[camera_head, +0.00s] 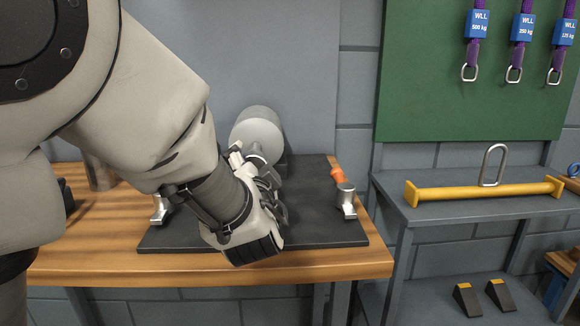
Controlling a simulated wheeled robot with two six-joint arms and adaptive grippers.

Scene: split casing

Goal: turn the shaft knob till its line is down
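The casing's large grey cylinder (258,128) stands at the back of a dark mat on the bench, its round end facing me. A small light metal piece (256,152) shows in front of its lower part; it looks like the shaft knob, but its line cannot be made out. My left gripper (254,165) reaches in from the left, its fingers up against this piece. The fingers and wrist hide most of the knob and the casing's lower front. Whether the fingers are closed on the knob cannot be told. My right gripper is out of view.
The dark mat (325,232) lies on the wooden bench (345,264). A metal fitting (346,200) and an orange-handled tool (337,174) are at its right edge, another fitting (160,210) at its left. A grey shelf with a yellow lifting beam (485,192) stands to the right.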

